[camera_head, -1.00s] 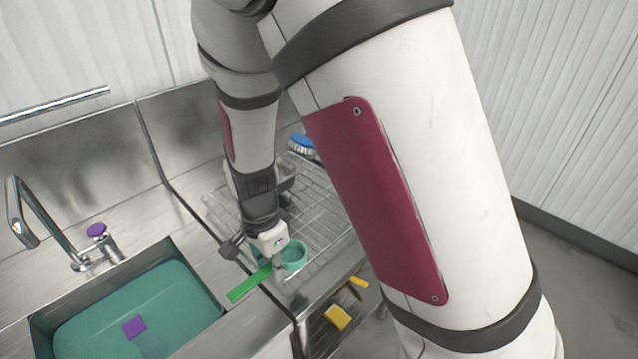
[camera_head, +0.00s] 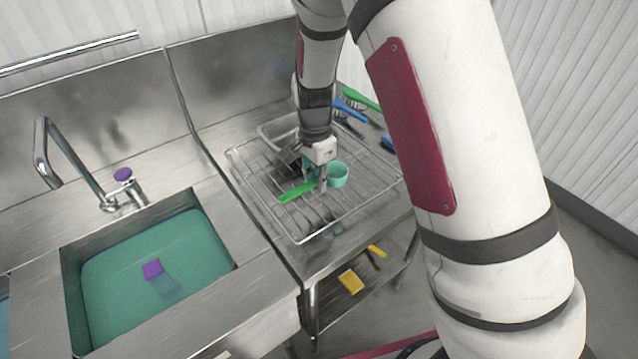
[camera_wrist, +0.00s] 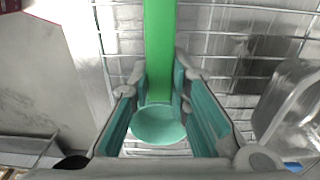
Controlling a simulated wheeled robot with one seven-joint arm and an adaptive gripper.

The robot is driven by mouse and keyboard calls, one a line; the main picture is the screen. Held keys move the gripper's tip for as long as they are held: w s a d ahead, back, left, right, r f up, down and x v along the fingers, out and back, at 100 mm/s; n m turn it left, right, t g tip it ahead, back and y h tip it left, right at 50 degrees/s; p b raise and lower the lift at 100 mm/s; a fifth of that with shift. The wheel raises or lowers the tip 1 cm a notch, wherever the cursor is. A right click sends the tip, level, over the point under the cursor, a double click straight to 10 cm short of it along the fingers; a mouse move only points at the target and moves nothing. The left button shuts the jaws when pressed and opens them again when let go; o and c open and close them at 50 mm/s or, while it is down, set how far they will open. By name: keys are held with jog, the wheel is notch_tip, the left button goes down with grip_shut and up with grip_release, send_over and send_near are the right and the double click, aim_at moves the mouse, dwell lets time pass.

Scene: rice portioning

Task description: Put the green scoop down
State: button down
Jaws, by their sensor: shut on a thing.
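The green scoop has a bright green handle (camera_head: 298,191) and a teal cup (camera_head: 338,175). My gripper (camera_head: 323,186) is shut on the scoop and holds it over the wire rack (camera_head: 262,205). In the wrist view the handle (camera_wrist: 160,50) runs up between the two teal finger pads of my gripper (camera_wrist: 161,110). A round teal part (camera_wrist: 158,126) of the scoop shows below it. I cannot tell whether the scoop touches the rack wires.
Blue and green brushes (camera_head: 350,110) lie at the back right. The sink (camera_head: 215,235) with teal water and a purple-handled item (camera_head: 152,268) is at left. Yellow items (camera_head: 351,281) lie on the lower shelf.

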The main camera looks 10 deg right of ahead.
jog(key=shift+w+d, duration=0.25)
jog(key=shift+w, duration=0.35)
jog(key=shift+w+d+f+p, duration=0.1)
jog(key=shift+w+f+p, duration=0.1)
jog(key=shift+f, duration=0.75)
jog(key=shift+w+d+f+p, duration=0.1)
jog(key=shift+f+p, duration=0.1)
jog(key=shift+f, duration=0.7)
jog(key=shift+f, duration=0.15)
jog(key=c, duration=1.5)
grip_release()
